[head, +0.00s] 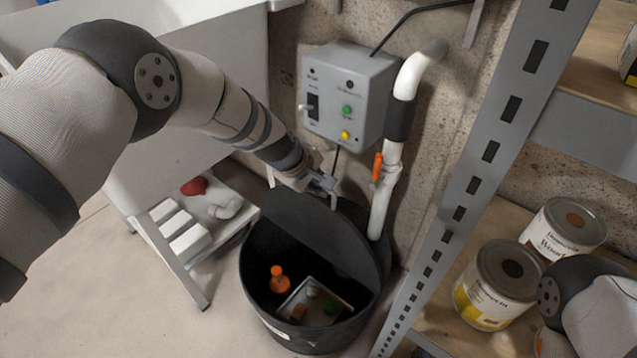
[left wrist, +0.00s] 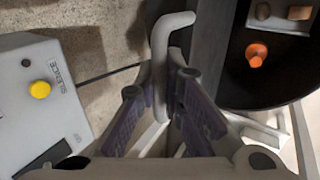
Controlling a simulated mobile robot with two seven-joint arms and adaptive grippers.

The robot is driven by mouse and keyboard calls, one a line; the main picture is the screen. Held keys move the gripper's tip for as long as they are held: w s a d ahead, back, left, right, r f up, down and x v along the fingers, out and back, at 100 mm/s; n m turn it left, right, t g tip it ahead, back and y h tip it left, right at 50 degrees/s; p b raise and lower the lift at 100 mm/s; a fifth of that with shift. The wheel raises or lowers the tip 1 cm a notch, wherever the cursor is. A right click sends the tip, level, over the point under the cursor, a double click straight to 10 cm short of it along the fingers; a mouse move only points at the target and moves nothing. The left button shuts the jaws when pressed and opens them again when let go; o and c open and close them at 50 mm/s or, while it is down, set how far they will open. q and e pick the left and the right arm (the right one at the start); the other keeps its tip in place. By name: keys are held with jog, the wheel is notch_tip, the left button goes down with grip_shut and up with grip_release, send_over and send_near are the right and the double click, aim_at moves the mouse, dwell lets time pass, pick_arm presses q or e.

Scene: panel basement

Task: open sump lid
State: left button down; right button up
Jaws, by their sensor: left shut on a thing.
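The sump (head: 262,310) is a round black basin on the floor by the wall. Its dark lid (head: 318,232) is tilted up on edge across the opening, so the front of the basin is uncovered. My left gripper (head: 325,184) is at the top of the raised lid, shut on the grey lid handle. In the left wrist view the bent handle (left wrist: 160,62) passes between the fingers. Inside the basin are an orange float (head: 279,282) and a small tray (head: 344,308) with small items. My right gripper is out of view.
A grey control box (head: 375,75) with buttons and a white pipe (head: 383,200) with an orange valve handle (head: 377,167) are behind the sump. A metal shelf post (head: 470,190) and paint cans (head: 497,285) stand at right. A low white rack (head: 185,235) is at left.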

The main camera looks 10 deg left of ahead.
pick_arm(q)
jog(key=c, duration=1.7)
grip_release()
jog(key=v, duration=1.2)
jog(key=shift+a, duration=0.1)
